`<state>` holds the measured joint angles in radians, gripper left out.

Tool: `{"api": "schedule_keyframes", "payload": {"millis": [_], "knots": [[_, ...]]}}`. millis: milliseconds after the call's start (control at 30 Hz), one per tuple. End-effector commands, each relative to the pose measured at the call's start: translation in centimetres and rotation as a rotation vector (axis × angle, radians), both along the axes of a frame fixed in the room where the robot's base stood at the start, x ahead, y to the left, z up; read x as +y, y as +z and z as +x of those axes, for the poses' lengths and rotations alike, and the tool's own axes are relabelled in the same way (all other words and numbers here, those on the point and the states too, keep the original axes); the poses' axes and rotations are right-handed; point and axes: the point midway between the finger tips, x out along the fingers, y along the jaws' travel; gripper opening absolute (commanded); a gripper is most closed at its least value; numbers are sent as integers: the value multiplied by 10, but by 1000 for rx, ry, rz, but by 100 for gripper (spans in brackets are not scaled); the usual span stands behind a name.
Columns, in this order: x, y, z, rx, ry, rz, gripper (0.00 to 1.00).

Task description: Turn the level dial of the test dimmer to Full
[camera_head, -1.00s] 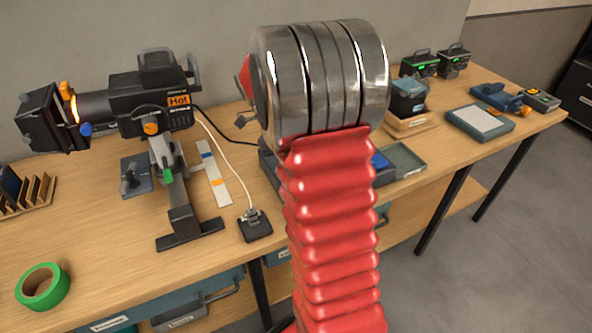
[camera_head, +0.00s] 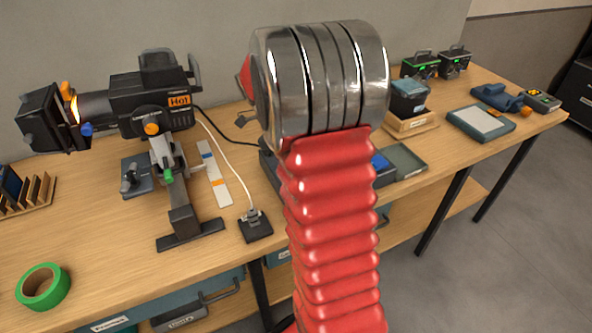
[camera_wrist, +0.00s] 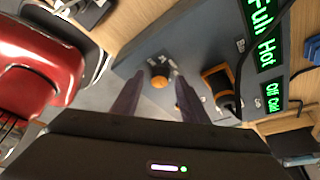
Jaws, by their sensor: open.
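The test dimmer (camera_wrist: 195,45), a grey-blue box, fills the middle of the wrist view. Its orange round level dial (camera_wrist: 160,78) shows there, with small pale markings around it too blurred to read. My gripper (camera_wrist: 158,88) is open, its two dark fingers pointing at the box face, one on each side of the dial. I cannot tell whether they touch it. In the head view my arm hides the gripper and dial.
An orange-and-black fitting (camera_wrist: 218,86) with a black cable sits close beside the right finger. In the head view a spotlight marked Hot (camera_head: 150,105) stands on the wooden bench (camera_head: 100,225). Green tape (camera_head: 43,288) lies at the front left, and a wooden-based bin (camera_head: 410,122) stands right of my arm.

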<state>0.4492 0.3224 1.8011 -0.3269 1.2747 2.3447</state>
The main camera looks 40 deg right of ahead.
Motion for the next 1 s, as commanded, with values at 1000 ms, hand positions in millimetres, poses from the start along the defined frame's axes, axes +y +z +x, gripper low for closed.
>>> {"api": "schedule_keyframes", "payload": {"millis": [1000], "knots": [[24, 124, 47, -1, 1, 0, 40]]}}
